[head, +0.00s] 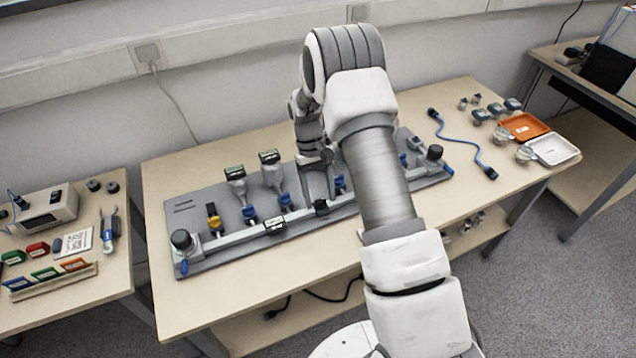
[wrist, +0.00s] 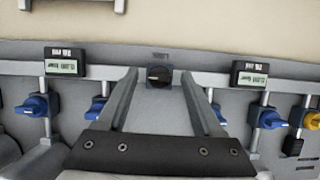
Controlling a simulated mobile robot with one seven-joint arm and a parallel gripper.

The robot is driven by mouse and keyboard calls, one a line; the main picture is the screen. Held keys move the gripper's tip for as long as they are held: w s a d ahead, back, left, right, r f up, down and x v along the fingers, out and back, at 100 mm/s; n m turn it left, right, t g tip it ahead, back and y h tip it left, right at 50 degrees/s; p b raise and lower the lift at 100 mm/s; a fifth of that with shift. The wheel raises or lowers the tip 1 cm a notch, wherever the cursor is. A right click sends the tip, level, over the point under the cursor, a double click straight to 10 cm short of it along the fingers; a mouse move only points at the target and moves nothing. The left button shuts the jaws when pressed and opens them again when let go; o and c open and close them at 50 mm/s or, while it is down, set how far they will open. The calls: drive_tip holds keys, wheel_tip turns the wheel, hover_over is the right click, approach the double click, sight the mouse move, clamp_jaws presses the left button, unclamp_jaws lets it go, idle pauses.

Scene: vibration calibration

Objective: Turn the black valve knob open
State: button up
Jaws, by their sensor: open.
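The black valve knob (wrist: 158,75) is round with a dark blue square surround, in the wrist view's upper middle. It sits on the grey panel's front pipe. In the head view, a small black knob (head: 321,207) on the same pipe appears to be it, just below my gripper. My gripper (head: 329,190) is open and empty above the panel. In the wrist view its two fingers (wrist: 160,82) reach toward the knob, one tip to each side. The remaining gap in depth is hard to judge. My arm hides part of the panel's right side in the head view.
The grey panel (head: 192,206) carries blue-handled valves, gauges and a yellow valve (head: 213,218). Small displays flank the knob, one at left (wrist: 65,62) and one at right (wrist: 263,74). A blue cable (head: 463,150), an orange tray (head: 524,126) and a white tray (head: 553,150) lie to the right.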

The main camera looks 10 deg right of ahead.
drive_tip(key=p+v, duration=0.1)
drive_tip(key=v, duration=1.6)
drive_tip(key=shift+r, duration=0.2)
drive_tip(key=s+r+t+p, duration=0.1)
drive_tip(key=s+r+t, duration=0.1)
drive_tip(key=s+r, duration=0.55)
drive_tip(key=s+r+t+p, duration=0.1)
drive_tip(key=s+r+t, duration=0.3)
drive_tip(key=r, duration=0.7)
drive_tip(key=s+d+r+m+t+p, duration=0.1)
drive_tip(key=s+t, duration=0.3)
drive_tip(key=s, duration=1.6)
drive_tip(key=shift+s+d+r+m+y, duration=0.2)
drive_tip(key=shift+r+m+y, duration=0.2)
drive_tip(key=shift+m, duration=0.1)
